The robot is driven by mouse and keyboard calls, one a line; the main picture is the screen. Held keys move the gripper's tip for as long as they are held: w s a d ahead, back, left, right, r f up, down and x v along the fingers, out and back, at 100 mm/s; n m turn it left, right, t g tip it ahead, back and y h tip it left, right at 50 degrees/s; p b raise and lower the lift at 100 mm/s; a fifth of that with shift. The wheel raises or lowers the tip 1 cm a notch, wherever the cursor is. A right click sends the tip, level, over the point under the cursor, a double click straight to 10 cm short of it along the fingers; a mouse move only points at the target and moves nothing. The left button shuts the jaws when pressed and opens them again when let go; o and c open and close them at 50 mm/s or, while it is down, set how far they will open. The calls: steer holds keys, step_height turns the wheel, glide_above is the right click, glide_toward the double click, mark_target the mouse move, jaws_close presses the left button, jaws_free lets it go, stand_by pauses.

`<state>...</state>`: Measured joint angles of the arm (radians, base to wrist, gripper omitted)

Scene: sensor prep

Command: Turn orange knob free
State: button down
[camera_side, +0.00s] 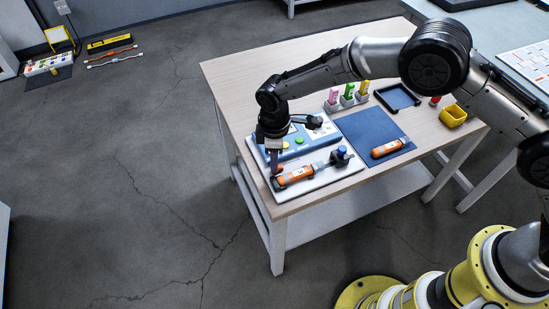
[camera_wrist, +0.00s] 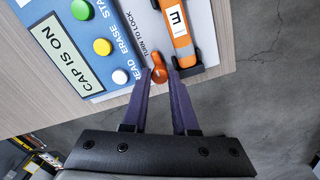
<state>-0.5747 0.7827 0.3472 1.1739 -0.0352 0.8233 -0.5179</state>
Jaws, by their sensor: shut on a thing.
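The orange knob (camera_wrist: 159,75) sits at the edge of the white base plate, beside the printed words "TURN TO LOCK". My gripper (camera_wrist: 160,74) has its two purple fingers on either side of the knob, closed on it; in the side view my gripper (camera_side: 275,172) points down at the station's near left corner. The knob is mostly hidden by my fingers in the side view.
A second orange sensor (camera_side: 388,148) lies on a dark blue mat (camera_side: 365,126). A yellow cup (camera_side: 453,116), a dark tray (camera_side: 398,97) and a holder with coloured items (camera_side: 347,101) stand farther off.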

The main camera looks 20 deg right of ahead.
steer(key=c, duration=0.7)
jaws_free()
steer(key=r, duration=1.4)
steer(key=shift+s+a, duration=0.1)
steer(key=shift+s, duration=0.1)
